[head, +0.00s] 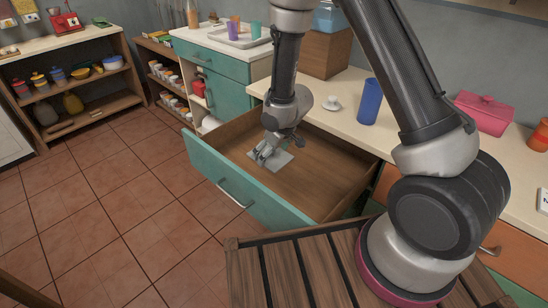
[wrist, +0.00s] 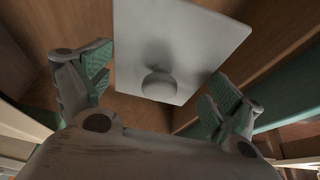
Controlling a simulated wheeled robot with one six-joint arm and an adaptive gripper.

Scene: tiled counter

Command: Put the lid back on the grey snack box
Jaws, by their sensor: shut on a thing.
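A flat pale grey lid (head: 283,160) with a round knob is inside the open drawer (head: 234,196). In the wrist view the lid (wrist: 190,40) shows as a square plate, its knob facing my gripper (wrist: 162,78). The two green-padded fingers are at opposite sides of the lid, shut on it. In the head view my gripper (head: 266,151) points down into the drawer and covers part of the lid. I cannot tell whether the lid touches the drawer floor. I cannot make out the grey snack box in either view.
The counter (head: 345,118) behind the drawer holds a white cup and saucer (head: 332,103), a tall blue cup (head: 369,101) and a pink lidded box (head: 485,113). A wooden box (head: 325,52) stands farther back. The rest of the drawer floor looks bare. Tiled floor lies left.

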